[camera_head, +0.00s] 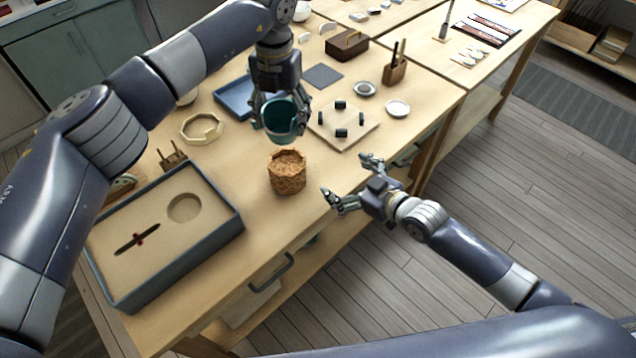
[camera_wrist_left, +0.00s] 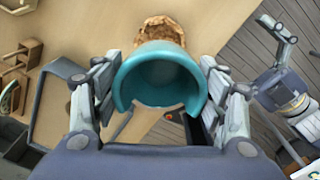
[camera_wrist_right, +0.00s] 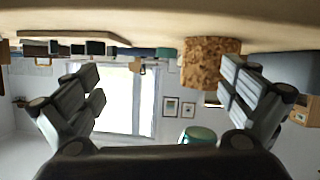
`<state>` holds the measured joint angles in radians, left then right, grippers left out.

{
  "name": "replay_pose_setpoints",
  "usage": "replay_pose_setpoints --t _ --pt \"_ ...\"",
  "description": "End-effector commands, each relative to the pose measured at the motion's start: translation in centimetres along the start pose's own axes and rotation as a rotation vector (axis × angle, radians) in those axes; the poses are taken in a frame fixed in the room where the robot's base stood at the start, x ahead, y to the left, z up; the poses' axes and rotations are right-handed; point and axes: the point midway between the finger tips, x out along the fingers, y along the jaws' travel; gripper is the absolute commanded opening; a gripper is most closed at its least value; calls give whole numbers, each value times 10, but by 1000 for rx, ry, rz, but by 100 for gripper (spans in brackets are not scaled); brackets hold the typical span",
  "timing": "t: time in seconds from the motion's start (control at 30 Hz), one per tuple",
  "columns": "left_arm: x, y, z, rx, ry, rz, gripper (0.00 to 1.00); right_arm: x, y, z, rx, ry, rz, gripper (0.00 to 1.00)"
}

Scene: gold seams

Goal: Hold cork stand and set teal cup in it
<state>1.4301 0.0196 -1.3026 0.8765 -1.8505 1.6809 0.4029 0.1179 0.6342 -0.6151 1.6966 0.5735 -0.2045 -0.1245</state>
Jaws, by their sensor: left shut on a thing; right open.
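The teal cup (camera_head: 281,122) is held in my left gripper (camera_head: 280,112), above and a little behind the cork stand. In the left wrist view the cup (camera_wrist_left: 160,75) sits between both fingers, and a notch shows in its rim. The cork stand (camera_head: 288,175) stands upright on the table near its front edge. It also shows beyond the cup in the left wrist view (camera_wrist_left: 160,30). My right gripper (camera_head: 352,182) is open and empty to the right of the stand, apart from it. In the right wrist view the stand (camera_wrist_right: 210,64) appears beyond the fingers, toward the right one.
A grey-rimmed tray (camera_head: 231,232) with a round recess and a dark tool lies at the left. A square board (camera_head: 343,137) with dark pegs is behind right of the stand. An octagonal ring (camera_head: 202,128) and a blue tray (camera_head: 232,97) lie behind left.

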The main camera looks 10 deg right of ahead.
Motion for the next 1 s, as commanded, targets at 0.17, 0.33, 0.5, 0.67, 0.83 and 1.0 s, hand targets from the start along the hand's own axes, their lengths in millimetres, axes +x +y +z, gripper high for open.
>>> replay_pose_setpoints --t 0.17,0.33,0.5,0.67,0.83,1.0 --pt "0 0 0 0 -1 0 46 5 -45 -24 64 -11 -29 99" --pt "0 0 0 0 -1 0 46 2 -67 -38 105 -30 -47 99" --pt "0 0 0 0 -1 0 46 0 -75 -43 120 -42 -53 99" --pt "0 0 0 0 -1 0 46 13 -76 -44 121 -43 -54 99" --pt "0 0 0 0 -1 0 46 43 -78 -43 122 -42 -54 99" --pt "0 0 0 0 -1 0 46 73 -79 -41 121 -43 -54 99"
